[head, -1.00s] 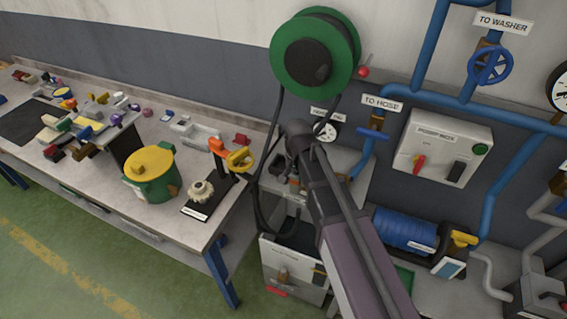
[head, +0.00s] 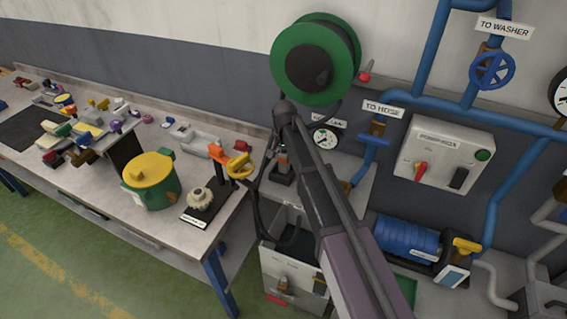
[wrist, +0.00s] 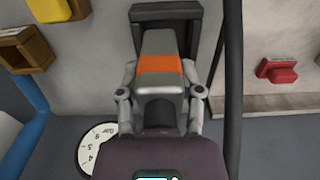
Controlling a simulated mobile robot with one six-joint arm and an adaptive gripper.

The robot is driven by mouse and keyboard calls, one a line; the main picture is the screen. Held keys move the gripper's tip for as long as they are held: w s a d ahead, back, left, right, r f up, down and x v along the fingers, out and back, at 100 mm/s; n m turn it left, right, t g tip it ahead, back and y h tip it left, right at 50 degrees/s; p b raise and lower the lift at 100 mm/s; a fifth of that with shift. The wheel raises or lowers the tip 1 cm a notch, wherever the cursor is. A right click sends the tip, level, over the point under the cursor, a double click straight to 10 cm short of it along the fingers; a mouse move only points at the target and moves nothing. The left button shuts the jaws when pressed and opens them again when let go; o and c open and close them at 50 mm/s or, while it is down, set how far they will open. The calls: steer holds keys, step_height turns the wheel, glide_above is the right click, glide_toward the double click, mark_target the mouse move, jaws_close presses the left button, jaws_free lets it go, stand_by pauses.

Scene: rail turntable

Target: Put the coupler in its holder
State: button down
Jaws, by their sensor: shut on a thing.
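The coupler (wrist: 161,65) is a grey block with an orange band. In the wrist view my gripper (wrist: 160,95) is shut on it, one finger on each side. The black holder (wrist: 166,14) shows just beyond the coupler's far end. I cannot tell whether the coupler is seated in it or just above it. In the head view the coupler (head: 283,157) is small and upright over the dark holder (head: 282,179) on the grey bench, left of my arm. My gripper is mostly hidden there by my arm.
A green hose reel (head: 318,60) hangs above, with a black hose near my arm. A pressure gauge (head: 325,137) and blue pipes stand to the right. An open grey box (head: 290,268) sits below. The left workbench (head: 110,190) holds a green pot with yellow lid (head: 151,180).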

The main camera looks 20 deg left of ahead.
mark_target(283, 162)
stand_by(0.3)
steer(key=shift+w+a, duration=0.35)
steer(key=shift+w, duration=0.2)
steer(key=shift+f+b, duration=1.8)
steer(key=shift+b, duration=0.05)
steer(key=shift+f, duration=0.15)
steer(key=shift+c, duration=1.3)
jaws_free()
step_height(283, 162, up, 12)
steer(key=p, duration=1.2)
